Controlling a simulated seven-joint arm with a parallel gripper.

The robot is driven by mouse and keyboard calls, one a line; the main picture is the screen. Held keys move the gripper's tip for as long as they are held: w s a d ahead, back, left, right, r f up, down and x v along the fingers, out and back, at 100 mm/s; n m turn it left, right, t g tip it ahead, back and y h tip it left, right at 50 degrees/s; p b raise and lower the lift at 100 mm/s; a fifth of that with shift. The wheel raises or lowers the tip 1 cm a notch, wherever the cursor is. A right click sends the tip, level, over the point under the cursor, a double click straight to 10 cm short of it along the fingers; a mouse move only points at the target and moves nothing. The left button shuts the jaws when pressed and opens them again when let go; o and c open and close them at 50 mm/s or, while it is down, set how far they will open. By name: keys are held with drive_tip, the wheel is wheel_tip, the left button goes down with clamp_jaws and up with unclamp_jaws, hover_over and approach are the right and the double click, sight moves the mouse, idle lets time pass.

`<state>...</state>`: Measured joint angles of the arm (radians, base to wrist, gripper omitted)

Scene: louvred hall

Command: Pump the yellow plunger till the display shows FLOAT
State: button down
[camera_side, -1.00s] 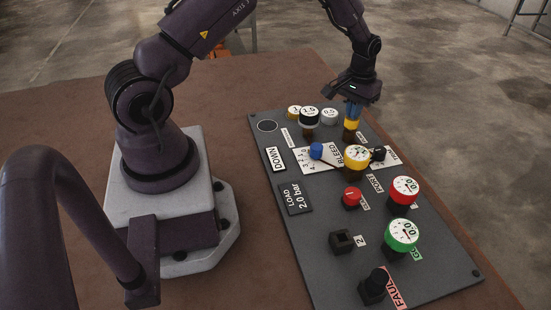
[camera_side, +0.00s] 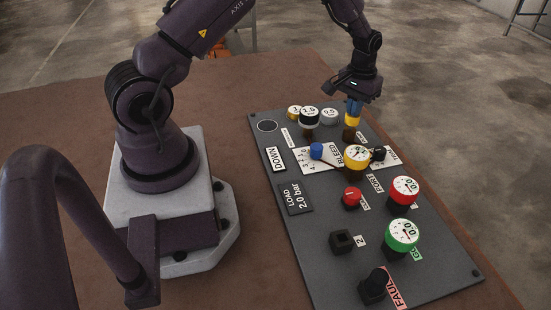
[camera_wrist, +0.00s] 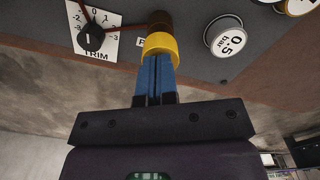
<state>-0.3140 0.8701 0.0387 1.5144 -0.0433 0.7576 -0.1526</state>
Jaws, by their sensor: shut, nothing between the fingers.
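The yellow plunger (camera_side: 352,121) stands upright on a brown base at the far right of the dark panel (camera_side: 320,235). It also shows in the wrist view (camera_wrist: 160,45). My gripper (camera_side: 353,113) points down at the plunger's top, its blue fingers (camera_wrist: 155,72) closed together and meeting the yellow cap. Whether they press on it or only hover cannot be told. A plate at the panel's left edge, which seems to be the display (camera_side: 274,158), reads DOWN. Another plate (camera_side: 295,197) reads LOAD 2.0 bar.
A yellow gauge (camera_side: 357,156), a red gauge (camera_side: 404,189) and a green gauge (camera_side: 402,233) stand nearer the front.

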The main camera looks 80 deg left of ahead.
drive_tip(key=shift+f, duration=0.95)
drive_tip(key=shift+r, duration=1.2)
drive_tip(key=shift+f, duration=0.35)
drive_tip(key=shift+r, duration=0.35)
drive_tip(key=shift+r, duration=3.05)
